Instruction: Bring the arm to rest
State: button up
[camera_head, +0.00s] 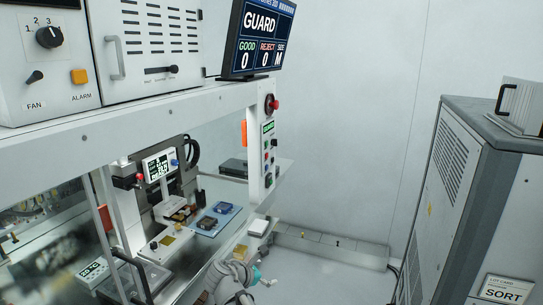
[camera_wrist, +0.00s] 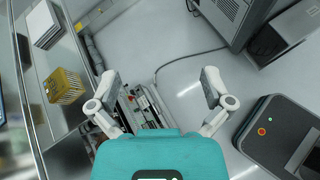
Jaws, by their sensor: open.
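My gripper (camera_wrist: 160,84) is open in the wrist view, its two pale fingers spread wide with nothing between them. Its teal body fills the bottom middle of that view. In the head view, part of my arm with a teal end shows at the bottom centre, in front of the machine and low beside its bench. The fingers are not clear there. The gripper appears to hang over open floor, apart from the machine.
The test machine (camera_head: 120,110) with its GUARD screen (camera_head: 262,38) fills the left. A grey cabinet (camera_head: 455,180) stands right.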

jog(key=s+d+f+m+g+y+b, duration=0.2)
jog(key=s+d+f+m+g+y, duration=0.2)
jog(key=d+m, duration=0.5)
jog(key=s+d+f+m+g+y+b, duration=0.2)
jog(key=s+d+f+m+g+y, duration=0.2)
jog(key=m, duration=1.1)
jog(key=s+d+f, duration=0.3)
jog(key=d+f, duration=0.2)
jog(key=d, duration=0.1)
jog(key=shift+s+f, duration=0.15)
jog(key=shift+s, duration=0.15)
jog(key=shift+d, duration=0.1)
jog(key=c, duration=0.6)
jog(key=shift+d, duration=0.1)
